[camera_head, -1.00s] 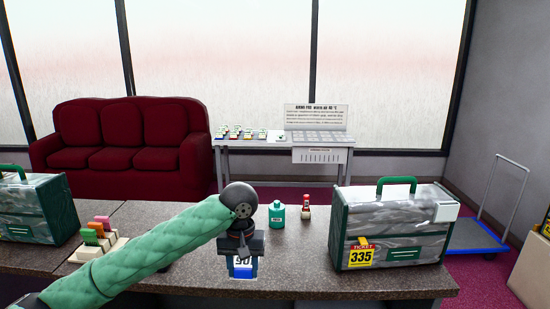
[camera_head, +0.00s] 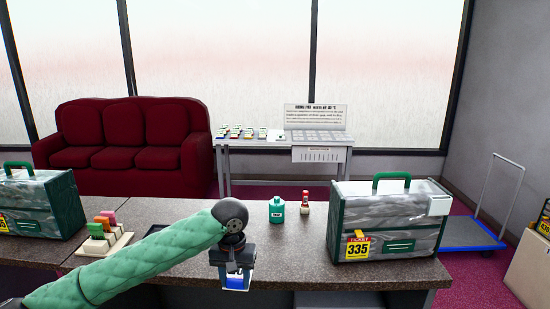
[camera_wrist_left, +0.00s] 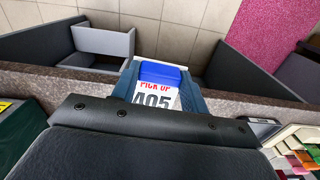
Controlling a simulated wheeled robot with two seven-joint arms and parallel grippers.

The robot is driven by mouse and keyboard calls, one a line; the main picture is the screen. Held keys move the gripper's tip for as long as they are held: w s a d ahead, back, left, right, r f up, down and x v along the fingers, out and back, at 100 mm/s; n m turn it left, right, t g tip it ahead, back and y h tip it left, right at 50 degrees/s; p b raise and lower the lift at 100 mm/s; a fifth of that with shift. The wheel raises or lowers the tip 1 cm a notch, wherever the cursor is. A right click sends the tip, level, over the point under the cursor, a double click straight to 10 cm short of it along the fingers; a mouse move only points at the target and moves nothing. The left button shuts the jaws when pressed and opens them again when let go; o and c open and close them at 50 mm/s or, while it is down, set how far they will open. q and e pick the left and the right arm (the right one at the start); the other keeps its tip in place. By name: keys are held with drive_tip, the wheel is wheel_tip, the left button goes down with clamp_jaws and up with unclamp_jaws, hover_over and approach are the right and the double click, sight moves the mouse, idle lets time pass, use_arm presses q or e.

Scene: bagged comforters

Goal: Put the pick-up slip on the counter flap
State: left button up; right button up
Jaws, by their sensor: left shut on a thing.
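My left gripper (camera_head: 234,274) is shut on the pick-up slip (camera_head: 236,284), low at the near edge of the counter. The slip is a white card with a blue block at one end. In the left wrist view the slip (camera_wrist_left: 156,98) sits between the blue fingers and reads "PICK UP 405". The speckled brown counter (camera_head: 300,235) runs across the head view. A seam crosses it at the left; I cannot tell which part is the flap. My right gripper is not in view.
A bagged comforter with ticket 335 (camera_head: 390,228) stands right on the counter, another (camera_head: 42,205) at the left. A holder with coloured tags (camera_head: 103,230), a green bottle (camera_head: 277,209) and a small red-capped bottle (camera_head: 305,202) stand there too.

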use_arm(q)
drive_tip(key=s+a+f+n, duration=0.1)
drive_tip(key=s+a+f, duration=0.5)
drive_tip(key=a+f, duration=0.4)
drive_tip(key=shift+f, duration=0.9)
